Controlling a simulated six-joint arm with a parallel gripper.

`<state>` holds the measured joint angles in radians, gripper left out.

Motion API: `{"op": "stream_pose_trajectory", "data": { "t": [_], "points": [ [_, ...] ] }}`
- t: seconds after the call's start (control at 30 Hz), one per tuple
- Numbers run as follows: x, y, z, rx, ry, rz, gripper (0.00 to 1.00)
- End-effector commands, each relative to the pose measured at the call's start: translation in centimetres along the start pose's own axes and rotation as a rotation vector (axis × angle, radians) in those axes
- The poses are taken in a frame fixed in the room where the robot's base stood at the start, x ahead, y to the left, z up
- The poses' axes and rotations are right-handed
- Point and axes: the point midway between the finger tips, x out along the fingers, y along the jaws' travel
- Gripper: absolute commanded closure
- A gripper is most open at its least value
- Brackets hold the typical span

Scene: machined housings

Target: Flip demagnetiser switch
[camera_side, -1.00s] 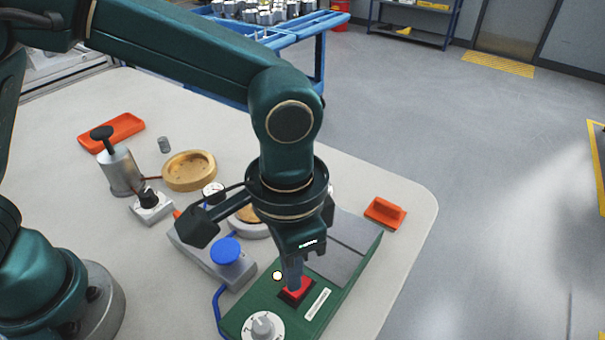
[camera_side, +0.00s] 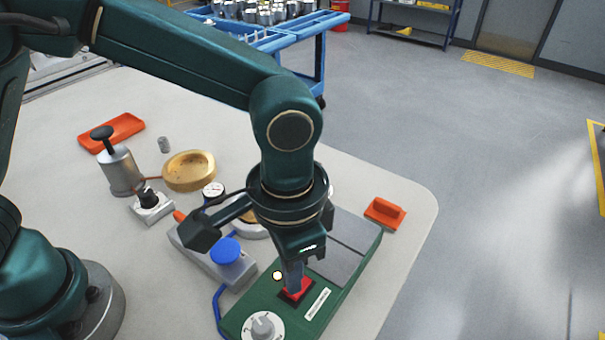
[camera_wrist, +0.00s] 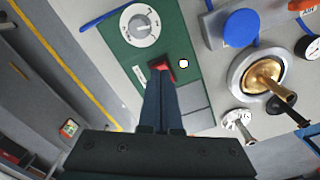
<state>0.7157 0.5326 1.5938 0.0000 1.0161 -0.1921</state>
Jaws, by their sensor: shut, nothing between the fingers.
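The green demagnetiser box (camera_side: 325,285) lies near the table's front right, with a red switch (camera_side: 302,294) in a dark frame. The switch also shows in the wrist view (camera_wrist: 167,68), partly hidden behind the fingertips. My gripper (camera_side: 293,288) is shut and empty, pointing down at the switch. Its tips appear to touch the red surface; in the wrist view (camera_wrist: 157,78) they overlap it. A pale lit lamp (camera_side: 277,275) sits beside the switch. A white dial (camera_side: 262,327) is at the box's near end, and grey plates (camera_side: 336,262) cover its far end.
A grey unit with a blue cap (camera_side: 226,250) stands close left of the box. A gauge (camera_side: 213,192), a wooden bowl (camera_side: 189,170) and a metal pump can (camera_side: 121,172) are farther left. An orange-red block (camera_side: 384,212) lies right.

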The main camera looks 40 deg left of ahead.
Motion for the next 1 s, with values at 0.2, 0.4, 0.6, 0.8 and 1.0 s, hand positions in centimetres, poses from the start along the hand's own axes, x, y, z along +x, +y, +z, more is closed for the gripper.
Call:
{"op": "stream_pose_trajectory", "data": {
  "t": [0.2, 0.4, 0.6, 0.8, 1.0],
  "points": [
    [0.3, 0.0, 0.0, 0.000, 0.001, 0.000, 1.00],
    [0.6, 0.0, 0.0, 0.000, 0.000, 0.000, 1.00],
    [0.9, 0.0, 0.0, 0.000, 0.000, 0.000, 1.00],
    [1.2, 0.0, 0.0, 0.000, 0.001, 0.000, 1.00],
    [1.3, 0.0, 0.0, 0.000, 0.000, 0.000, 1.00]
  ]
}}
